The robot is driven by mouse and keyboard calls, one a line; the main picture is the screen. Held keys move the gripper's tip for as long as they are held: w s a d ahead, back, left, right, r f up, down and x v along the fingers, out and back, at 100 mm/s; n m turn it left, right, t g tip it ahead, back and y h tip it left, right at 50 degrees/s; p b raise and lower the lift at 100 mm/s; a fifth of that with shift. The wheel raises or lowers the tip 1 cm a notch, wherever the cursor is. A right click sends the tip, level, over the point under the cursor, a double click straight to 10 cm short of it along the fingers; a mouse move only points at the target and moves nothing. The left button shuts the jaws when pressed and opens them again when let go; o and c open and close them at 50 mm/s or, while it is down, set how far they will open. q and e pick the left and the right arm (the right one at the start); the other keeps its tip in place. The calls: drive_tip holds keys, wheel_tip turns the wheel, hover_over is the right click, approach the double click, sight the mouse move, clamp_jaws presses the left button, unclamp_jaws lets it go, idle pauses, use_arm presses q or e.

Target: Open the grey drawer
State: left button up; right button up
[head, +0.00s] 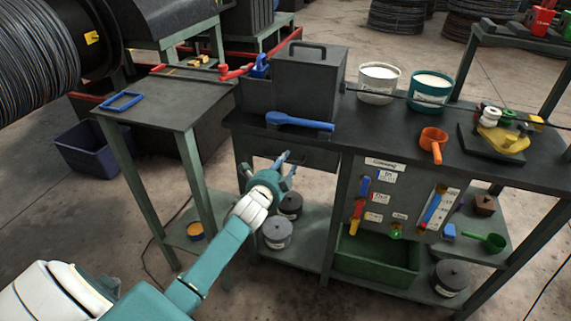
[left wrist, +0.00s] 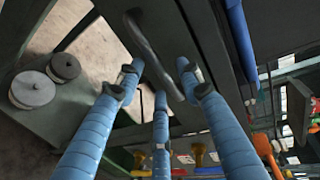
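The grey drawer (head: 312,158) is set under the dark bench top, left of the control panel, and looks closed. Its front (left wrist: 205,50) and dark bar handle (left wrist: 150,55) show in the left wrist view. My left gripper (head: 284,163) is in front of the drawer, pointing at it. In the left wrist view its blue fingers (left wrist: 158,75) are spread apart, with the handle running between their tips. I cannot tell whether any finger touches the handle. In the head view the gripper hides part of the drawer front and the handle. My right gripper is not in view.
A blue-handled tool (head: 300,122) lies on the bench edge above the drawer. Grey lidded cans (head: 277,233) stand on the shelf below. The panel (head: 400,205) with coloured handles is to the right, a side table (head: 170,100) to the left.

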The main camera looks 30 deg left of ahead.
use_arm(q)
drive_tip(key=shift+w+f, duration=0.1)
drive_tip(key=shift+w, duration=0.35)
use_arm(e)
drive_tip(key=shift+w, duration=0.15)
use_arm(q)
drive_tip(key=shift+c, duration=0.5)
clamp_jaws()
drive_tip(key=shift+s, duration=0.15)
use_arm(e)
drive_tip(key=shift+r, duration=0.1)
